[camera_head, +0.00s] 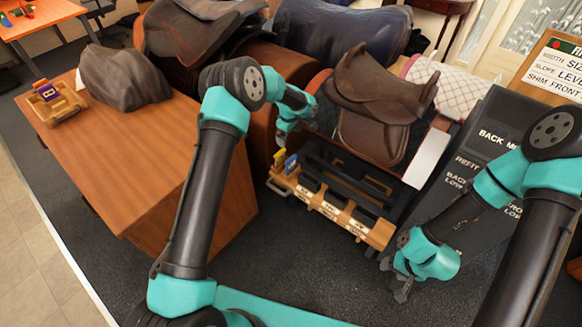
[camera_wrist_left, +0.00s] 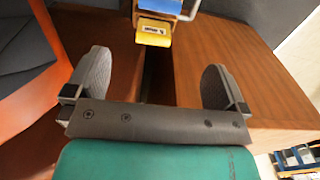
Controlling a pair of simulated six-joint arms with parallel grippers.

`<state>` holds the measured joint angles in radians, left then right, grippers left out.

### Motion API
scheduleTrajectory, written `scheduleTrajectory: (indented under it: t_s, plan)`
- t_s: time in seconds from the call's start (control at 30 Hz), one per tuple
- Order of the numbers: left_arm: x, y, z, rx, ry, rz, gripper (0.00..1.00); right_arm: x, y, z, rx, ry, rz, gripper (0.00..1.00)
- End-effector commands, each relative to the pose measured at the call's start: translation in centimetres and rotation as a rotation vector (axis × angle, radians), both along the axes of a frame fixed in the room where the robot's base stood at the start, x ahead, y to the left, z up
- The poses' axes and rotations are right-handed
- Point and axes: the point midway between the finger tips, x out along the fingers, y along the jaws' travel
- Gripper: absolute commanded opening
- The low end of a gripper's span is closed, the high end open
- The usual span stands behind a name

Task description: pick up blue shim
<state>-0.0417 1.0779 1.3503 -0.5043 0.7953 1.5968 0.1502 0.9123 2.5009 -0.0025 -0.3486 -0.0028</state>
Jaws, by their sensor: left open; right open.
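The blue shim (camera_head: 291,163) stands at the left end of a wooden rack (camera_head: 330,205), just right of a yellow piece (camera_head: 279,157). My left gripper (camera_head: 294,134) is a little above these pieces. In the left wrist view the blue shim (camera_wrist_left: 172,5) is partly cut off at the top edge, beyond the yellow piece (camera_wrist_left: 153,32). There my left gripper (camera_wrist_left: 153,82) has its fingers wide apart with nothing between them, short of both pieces. My right gripper (camera_head: 402,284) is open and empty, low at the right, apart from the rack.
A brown saddle (camera_head: 380,95) sits on a stand behind the rack. A wooden bench (camera_head: 150,170) fills the left, with a dark covered lump (camera_head: 122,78) and a small wooden holder (camera_head: 52,100). A dark sign board (camera_head: 480,150) stands at right. Floor in front is clear.

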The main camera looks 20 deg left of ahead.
Motion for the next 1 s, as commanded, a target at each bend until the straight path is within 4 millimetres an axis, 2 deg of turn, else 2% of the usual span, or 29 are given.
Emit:
scheduleTrajectory:
  t_s: [0.23, 0.37, 1.0]
  plan:
    - [-0.1, 0.0, -0.2, -0.002, 0.001, -0.001, 1.0, 0.0, 0.0, 0.0, 0.0, 0.0, 0.0, 0.58]
    - [-0.1, 0.0, -1.1, -0.003, 0.001, -0.002, 1.0, 0.0, 0.0, 0.0, 0.0, 0.0, 0.0, 0.58]
    - [-0.1, -0.1, -11.3, -0.003, 0.001, -0.002, 1.0, 0.0, 0.0, 0.0, 0.0, 0.0, 0.0, 0.58]
